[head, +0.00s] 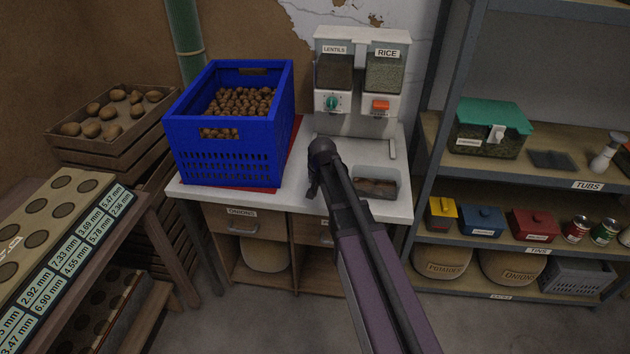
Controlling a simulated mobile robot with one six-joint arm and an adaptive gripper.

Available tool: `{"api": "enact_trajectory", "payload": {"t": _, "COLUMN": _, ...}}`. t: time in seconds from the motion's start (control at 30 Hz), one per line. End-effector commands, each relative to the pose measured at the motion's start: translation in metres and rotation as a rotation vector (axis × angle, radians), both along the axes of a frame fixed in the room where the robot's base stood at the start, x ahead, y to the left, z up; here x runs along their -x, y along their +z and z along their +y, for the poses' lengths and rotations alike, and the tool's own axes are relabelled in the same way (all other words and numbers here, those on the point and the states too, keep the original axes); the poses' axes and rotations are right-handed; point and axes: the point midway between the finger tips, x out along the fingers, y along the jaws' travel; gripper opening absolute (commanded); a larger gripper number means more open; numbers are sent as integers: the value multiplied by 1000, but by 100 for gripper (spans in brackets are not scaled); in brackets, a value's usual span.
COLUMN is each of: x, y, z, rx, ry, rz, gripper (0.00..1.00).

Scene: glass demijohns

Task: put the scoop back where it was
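My arm reaches over the white counter (240,193) from the lower right. My gripper (313,187) points down over the counter, between the blue crate and a small grey tray. It is small and dark, and I cannot see whether it is open or shut. I cannot make out a scoop for certain. The grey tray (384,170) on the counter's right side holds something brownish, partly hidden by my arm, and I cannot tell what it is. Behind my gripper stands a two-bin dispenser (360,45) labelled LENTILS and RICE, with a green knob and an orange lever.
A blue crate (222,165) of round brown items stands on a red mat (296,135) at the counter's left. Shelves (440,160) with a green-lidded tub (490,115), tins and baskets stand right. A wooden potato crate (120,143) and a rack with round holes (50,215) stand left.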

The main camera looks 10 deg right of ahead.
Motion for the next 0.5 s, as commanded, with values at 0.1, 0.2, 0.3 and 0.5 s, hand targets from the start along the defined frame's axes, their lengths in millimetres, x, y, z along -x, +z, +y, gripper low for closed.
{"api": "enact_trajectory", "payload": {"t": 0.1, "x": -23, "y": -2, "z": -2, "rx": 0, "ry": 0, "rz": 0, "gripper": 0}}
{"api": "enact_trajectory", "payload": {"t": 0.2, "x": -32, "y": -3, "z": -3, "rx": 0, "ry": 0, "rz": 0, "gripper": 0}}
{"api": "enact_trajectory", "payload": {"t": 0.3, "x": -36, "y": -3, "z": -4, "rx": 0, "ry": 0, "rz": 0, "gripper": 0}}
{"api": "enact_trajectory", "payload": {"t": 0.5, "x": -36, "y": -3, "z": -5, "rx": 0, "ry": 0, "rz": 0, "gripper": 0}}
